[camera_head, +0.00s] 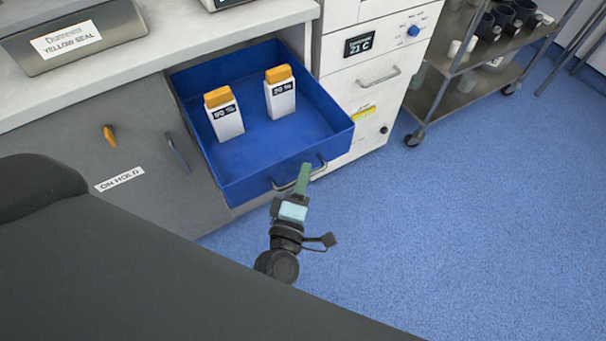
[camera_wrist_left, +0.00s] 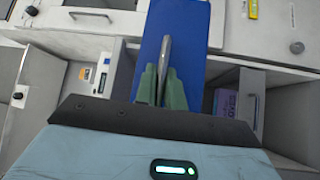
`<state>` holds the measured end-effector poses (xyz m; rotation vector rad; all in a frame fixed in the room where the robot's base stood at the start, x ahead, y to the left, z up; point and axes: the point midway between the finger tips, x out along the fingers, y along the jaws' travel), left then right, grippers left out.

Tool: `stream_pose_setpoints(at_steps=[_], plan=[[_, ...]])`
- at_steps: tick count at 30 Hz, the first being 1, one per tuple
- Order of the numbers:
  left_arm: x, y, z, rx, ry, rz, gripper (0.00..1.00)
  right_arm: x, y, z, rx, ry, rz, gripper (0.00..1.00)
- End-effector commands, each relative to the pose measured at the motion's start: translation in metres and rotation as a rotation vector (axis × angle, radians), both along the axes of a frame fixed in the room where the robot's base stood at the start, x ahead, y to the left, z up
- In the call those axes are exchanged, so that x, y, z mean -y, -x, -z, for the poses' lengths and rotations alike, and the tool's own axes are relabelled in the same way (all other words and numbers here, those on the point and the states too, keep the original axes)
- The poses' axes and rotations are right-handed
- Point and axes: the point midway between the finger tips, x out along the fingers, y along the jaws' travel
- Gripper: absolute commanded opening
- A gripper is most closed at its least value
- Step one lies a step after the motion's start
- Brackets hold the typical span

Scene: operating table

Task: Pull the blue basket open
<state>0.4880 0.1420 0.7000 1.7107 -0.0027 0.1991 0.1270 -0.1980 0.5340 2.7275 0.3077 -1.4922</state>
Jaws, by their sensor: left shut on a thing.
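The blue basket (camera_head: 265,155) is pulled out of the cabinet in the head view, with two white bottles (camera_head: 224,115) with orange caps standing in it. Its metal handle (camera_head: 298,176) is on the front face. My left gripper (camera_head: 303,175) is at this handle, and its green fingers are shut on it. In the left wrist view the blue front (camera_wrist_left: 185,30) fills the upper middle, and the handle (camera_wrist_left: 165,60) stands between the green fingers (camera_wrist_left: 162,88). My right gripper is not in view.
A grey cabinet door labelled ON HOLD (camera_head: 120,179) is left of the basket. A white unit (camera_head: 375,85) stands to the right, with a wheeled metal cart (camera_head: 470,80) beyond it. A metal bin (camera_head: 75,40) sits on the counter. The blue floor (camera_head: 450,220) at right is clear.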

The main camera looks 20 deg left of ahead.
Motion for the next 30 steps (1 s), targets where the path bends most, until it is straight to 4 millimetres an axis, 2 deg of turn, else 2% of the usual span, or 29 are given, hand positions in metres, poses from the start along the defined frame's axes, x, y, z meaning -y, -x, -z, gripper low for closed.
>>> stream_pose_setpoints(at_steps=[4,5,9,20,30], plan=[[0.0,0.0,0.0,-0.001,0.0,0.001,0.0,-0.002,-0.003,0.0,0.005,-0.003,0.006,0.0],[0.0,0.0,0.0,-0.001,0.0,0.001,0.15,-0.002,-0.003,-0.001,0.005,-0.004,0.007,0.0],[0.0,0.0,0.0,-0.001,0.0,0.0,0.32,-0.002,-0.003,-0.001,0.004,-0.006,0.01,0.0],[0.001,0.006,0.002,-0.002,0.0,0.001,0.32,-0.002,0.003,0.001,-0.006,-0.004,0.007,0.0],[0.006,0.056,0.009,-0.004,0.0,0.001,0.32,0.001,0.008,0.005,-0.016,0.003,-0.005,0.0]])
